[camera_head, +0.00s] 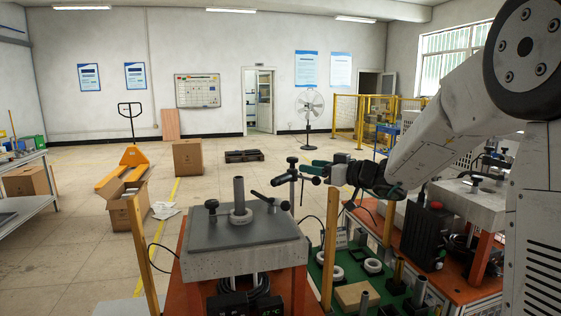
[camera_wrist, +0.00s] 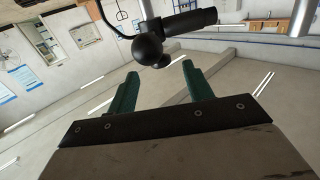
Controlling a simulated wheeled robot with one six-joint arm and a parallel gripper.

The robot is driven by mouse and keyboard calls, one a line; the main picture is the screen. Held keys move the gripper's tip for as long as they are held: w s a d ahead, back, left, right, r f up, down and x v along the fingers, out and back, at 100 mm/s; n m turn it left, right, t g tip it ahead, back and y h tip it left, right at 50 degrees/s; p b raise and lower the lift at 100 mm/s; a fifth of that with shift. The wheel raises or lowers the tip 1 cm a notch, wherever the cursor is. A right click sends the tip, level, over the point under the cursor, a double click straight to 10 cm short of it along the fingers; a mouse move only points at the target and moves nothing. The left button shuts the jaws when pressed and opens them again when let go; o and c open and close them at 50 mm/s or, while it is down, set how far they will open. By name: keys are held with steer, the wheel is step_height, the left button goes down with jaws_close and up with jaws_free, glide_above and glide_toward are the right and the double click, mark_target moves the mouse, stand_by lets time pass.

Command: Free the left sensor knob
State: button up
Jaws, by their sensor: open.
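A grey induction heater (camera_head: 247,262) stands in the front middle, with an upright metal post through a white ring (camera_head: 240,216) on its top plate. A jointed black sensor stand with several knobs and levers rises at the plate's right side. A black ball-shaped knob or joint (camera_wrist: 148,48) on it shows in the wrist view, with a smaller round end below. My gripper (camera_head: 311,168) reaches in from the right, its green fingers close to the stand's upper part. In the wrist view my gripper (camera_wrist: 160,68) is open and empty, the small end near the gap between the fingertips. Contact cannot be told.
A second heater (camera_head: 469,202) stands at right beneath my arm. Between the heaters, a green tray (camera_head: 318,272) holds white rings and a wooden block. Wooden posts (camera_head: 330,250) stand around the front heater. Another black knob (camera_head: 211,205) stands at the plate's left.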

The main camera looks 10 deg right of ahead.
mark_target(297, 160)
steer(key=shift+w+r+t, duration=0.25)
steer(key=shift+r+t, duration=0.05)
steer(key=shift+r, duration=0.1)
steer(key=x, duration=0.7)
steer(key=shift+w+a, duration=0.1)
steer(key=shift+a, duration=0.1)
steer(key=c, duration=0.9)
